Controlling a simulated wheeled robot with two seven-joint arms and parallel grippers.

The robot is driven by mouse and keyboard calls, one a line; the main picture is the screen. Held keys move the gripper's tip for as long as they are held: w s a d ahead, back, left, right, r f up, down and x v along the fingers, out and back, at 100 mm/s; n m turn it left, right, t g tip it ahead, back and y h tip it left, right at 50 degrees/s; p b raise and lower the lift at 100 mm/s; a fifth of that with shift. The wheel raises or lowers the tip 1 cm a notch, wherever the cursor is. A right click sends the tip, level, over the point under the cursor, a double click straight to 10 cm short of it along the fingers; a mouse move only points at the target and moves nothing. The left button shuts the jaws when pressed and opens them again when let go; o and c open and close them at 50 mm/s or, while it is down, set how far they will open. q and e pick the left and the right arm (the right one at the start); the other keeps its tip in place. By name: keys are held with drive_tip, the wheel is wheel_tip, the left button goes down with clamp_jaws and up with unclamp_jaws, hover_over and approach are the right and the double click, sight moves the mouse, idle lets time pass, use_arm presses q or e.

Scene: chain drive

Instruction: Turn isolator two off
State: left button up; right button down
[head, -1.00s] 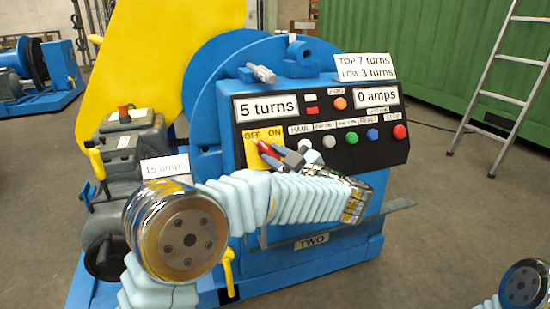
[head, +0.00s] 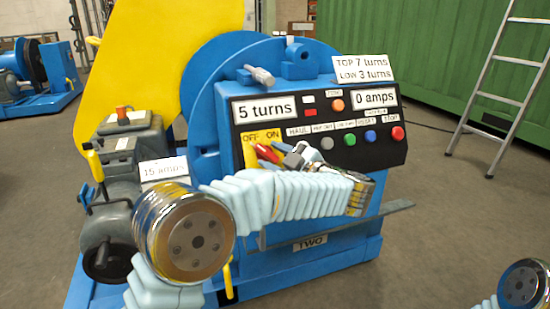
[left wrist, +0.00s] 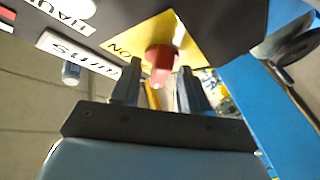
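The isolator is a red handle (head: 266,154) on a yellow plate (head: 250,151) marked OFF and ON, at the left end of the black panel of the blue machine labelled TWO. My left gripper (head: 284,153) is close in front of the plate, beside the handle in the head view. In the left wrist view, the handle (left wrist: 161,60) lies between the two open fingertips of the left gripper (left wrist: 160,76), with gaps on both sides. I cannot tell which mark the handle points to. My right gripper is out of view.
The panel (head: 240,112) has a row of coloured buttons right of the isolator and signs reading 5 turns (head: 264,109) and 0 amps (head: 375,98). A grey bar (head: 345,225) juts out below the panel. A ladder (head: 505,90) leans at the right.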

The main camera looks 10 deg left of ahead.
use_arm(q)
drive_tip(key=p+v, duration=0.1)
drive_tip(key=v, duration=1.3)
drive_tip(key=shift+a, duration=0.1)
